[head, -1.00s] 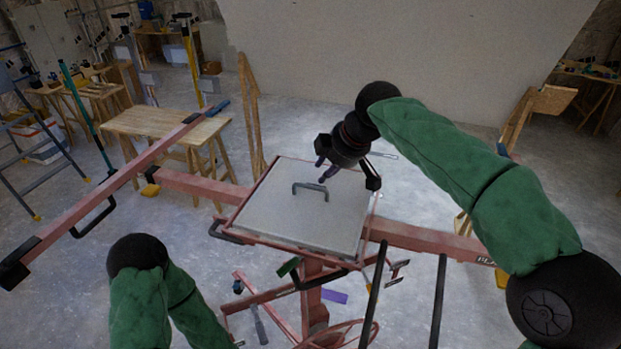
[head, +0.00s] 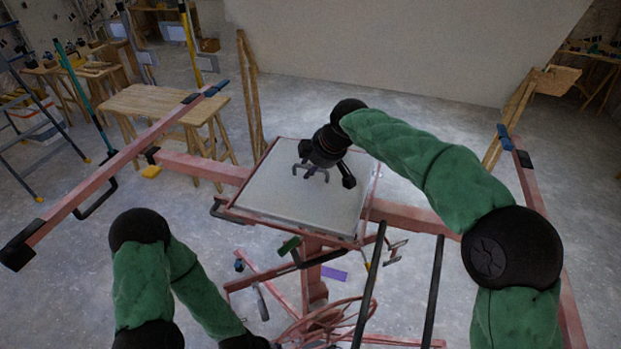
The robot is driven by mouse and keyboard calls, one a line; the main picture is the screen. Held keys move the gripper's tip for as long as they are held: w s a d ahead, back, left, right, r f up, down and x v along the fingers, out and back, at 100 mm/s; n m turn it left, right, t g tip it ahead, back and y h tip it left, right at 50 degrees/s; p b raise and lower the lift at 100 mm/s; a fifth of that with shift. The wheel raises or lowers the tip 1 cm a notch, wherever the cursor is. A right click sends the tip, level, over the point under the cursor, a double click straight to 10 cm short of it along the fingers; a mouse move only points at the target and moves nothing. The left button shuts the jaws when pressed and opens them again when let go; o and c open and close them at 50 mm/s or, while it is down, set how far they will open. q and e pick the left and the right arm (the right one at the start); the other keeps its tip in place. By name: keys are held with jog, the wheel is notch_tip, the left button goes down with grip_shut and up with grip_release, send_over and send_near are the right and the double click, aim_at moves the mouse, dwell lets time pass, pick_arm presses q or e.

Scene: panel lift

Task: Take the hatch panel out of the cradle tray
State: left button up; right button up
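The hatch panel (head: 285,205) is a flat light-grey square with a dark handle (head: 311,172) on its top. It lies in the cradle tray (head: 371,205), a red-framed tray on the red lift. My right gripper (head: 318,168) is over the far part of the panel, right at the handle. Its fingers overlap the handle in this view, and I cannot tell whether they are closed on it. My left arm is low at the left; its gripper is out of the picture.
Red lift arms stretch to both sides, with a long red bar (head: 110,165) at the left. Two dark upright bars (head: 435,290) stand in front of the tray at the right. A wooden workbench (head: 160,105) is behind at the left. A pale wall board (head: 400,50) fills the back.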

jog(key=shift+w+a+f, duration=0.1)
jog(key=shift+w+f, duration=0.1)
jog(key=shift+f, duration=0.1)
jog(key=shift+s, duration=0.1)
jog(key=shift+c, duration=0.3)
grip_shut()
jog(key=shift+r, duration=0.25)
